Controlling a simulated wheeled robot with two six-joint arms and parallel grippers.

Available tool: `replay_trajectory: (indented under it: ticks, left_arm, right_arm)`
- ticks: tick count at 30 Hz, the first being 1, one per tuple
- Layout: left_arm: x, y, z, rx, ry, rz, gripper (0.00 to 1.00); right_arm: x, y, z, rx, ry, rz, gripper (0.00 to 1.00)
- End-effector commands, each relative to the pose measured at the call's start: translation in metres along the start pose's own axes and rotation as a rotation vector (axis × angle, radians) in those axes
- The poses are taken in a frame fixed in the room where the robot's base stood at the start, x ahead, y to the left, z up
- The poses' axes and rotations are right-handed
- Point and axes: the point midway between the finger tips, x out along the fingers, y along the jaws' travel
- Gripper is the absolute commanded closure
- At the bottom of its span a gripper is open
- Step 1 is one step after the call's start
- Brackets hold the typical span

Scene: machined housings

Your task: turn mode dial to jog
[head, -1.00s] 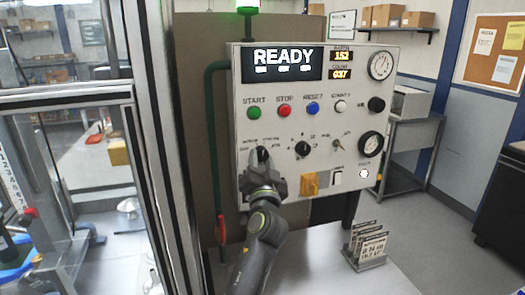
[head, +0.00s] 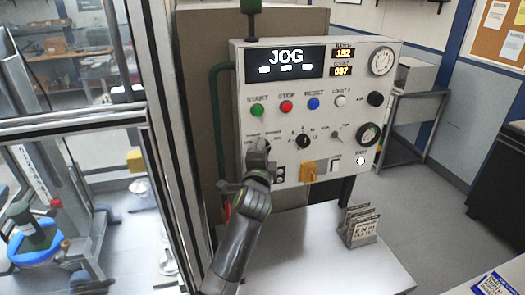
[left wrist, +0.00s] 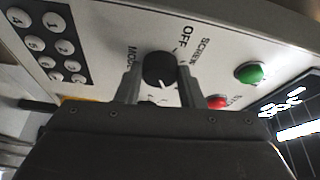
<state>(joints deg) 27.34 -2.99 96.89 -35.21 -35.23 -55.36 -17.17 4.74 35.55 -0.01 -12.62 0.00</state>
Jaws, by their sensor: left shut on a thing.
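The mode dial (left wrist: 157,67) is a black round knob with a white pointer mark. In the left wrist view it sits between the two fingers of my left gripper (left wrist: 159,78), which is shut on it. Labels including "MODE", "OFF" and "SCREEN" show around it. In the head view my left gripper (head: 258,152) is at the left of the control panel (head: 310,118) and covers most of the dial. The panel's screen (head: 286,60) reads "JOG". My right gripper is not in view.
Above the gripper are green (head: 257,110), red (head: 286,106) and blue (head: 313,103) buttons. Another black dial (head: 303,142) and an orange switch (head: 307,172) are to its right. A card holder (head: 358,228) stands on the light table (head: 320,260). A framed glass enclosure is at left.

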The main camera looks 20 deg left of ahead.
Motion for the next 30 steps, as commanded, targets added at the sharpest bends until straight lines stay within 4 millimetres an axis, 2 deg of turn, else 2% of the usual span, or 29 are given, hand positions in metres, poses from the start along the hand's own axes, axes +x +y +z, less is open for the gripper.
replay_trajectory:
  ticks: [9, 25, 26, 30]
  left_arm:
    - [0.0003, -0.003, -0.0003, 0.113, 0.0, 0.042, 0.88]
    - [0.0004, -0.0028, 0.0, 0.136, -0.001, 0.052, 0.88]
    - [0.0004, -0.0028, 0.0, 0.136, -0.001, 0.052, 0.64]
    - [0.0003, -0.0026, 0.0, 0.135, -0.001, 0.052, 0.46]
  right_arm:
    - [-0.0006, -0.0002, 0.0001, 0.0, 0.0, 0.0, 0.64]
    - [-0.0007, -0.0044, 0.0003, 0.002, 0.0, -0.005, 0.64]
    - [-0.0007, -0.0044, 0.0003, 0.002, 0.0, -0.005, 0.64]
    - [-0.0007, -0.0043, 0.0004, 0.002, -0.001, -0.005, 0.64]
